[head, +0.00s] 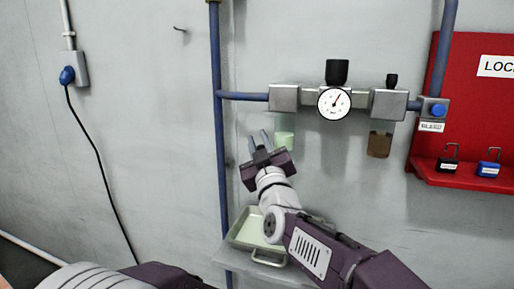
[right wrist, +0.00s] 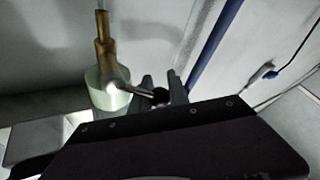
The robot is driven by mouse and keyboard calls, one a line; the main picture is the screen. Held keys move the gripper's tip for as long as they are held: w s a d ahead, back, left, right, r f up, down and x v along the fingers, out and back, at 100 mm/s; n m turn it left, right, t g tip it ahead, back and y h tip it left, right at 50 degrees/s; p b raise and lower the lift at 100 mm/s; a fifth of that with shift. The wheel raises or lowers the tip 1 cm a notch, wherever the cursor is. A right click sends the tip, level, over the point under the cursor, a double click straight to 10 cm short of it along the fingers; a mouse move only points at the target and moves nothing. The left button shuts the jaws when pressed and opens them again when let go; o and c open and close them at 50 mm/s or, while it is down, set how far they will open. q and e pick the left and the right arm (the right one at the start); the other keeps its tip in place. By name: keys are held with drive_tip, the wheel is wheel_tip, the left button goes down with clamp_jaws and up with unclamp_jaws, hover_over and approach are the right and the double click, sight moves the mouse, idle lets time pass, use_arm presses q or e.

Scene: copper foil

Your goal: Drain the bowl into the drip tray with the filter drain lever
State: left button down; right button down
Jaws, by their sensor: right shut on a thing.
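The pale green filter bowl (head: 285,141) hangs under the left block of the regulator unit on the wall. The right wrist view shows the bowl (right wrist: 106,92) with a brass drain fitting (right wrist: 104,38) at its end. A thin metal drain lever (right wrist: 138,92) with a dark knob runs from the bowl side to my right gripper (right wrist: 163,90), which is shut on it. In the head view my right gripper (head: 260,138) is just left of the bowl, and the lever is hidden. The drip tray (head: 256,249) sits below, partly covered by my right arm. My left gripper is out of view.
The pressure gauge (head: 334,102) and a brown bowl (head: 380,145) are right of the filter. A blue pipe (head: 217,150) runs vertically close to the left of my gripper. A red lockout board (head: 440,110) is at the far right.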

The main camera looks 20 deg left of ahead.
idle(0.4)
drive_tip(key=c, duration=1.3)
unclamp_jaws()
drive_tip(key=shift+o, duration=0.2)
drive_tip(key=shift+r, duration=0.1)
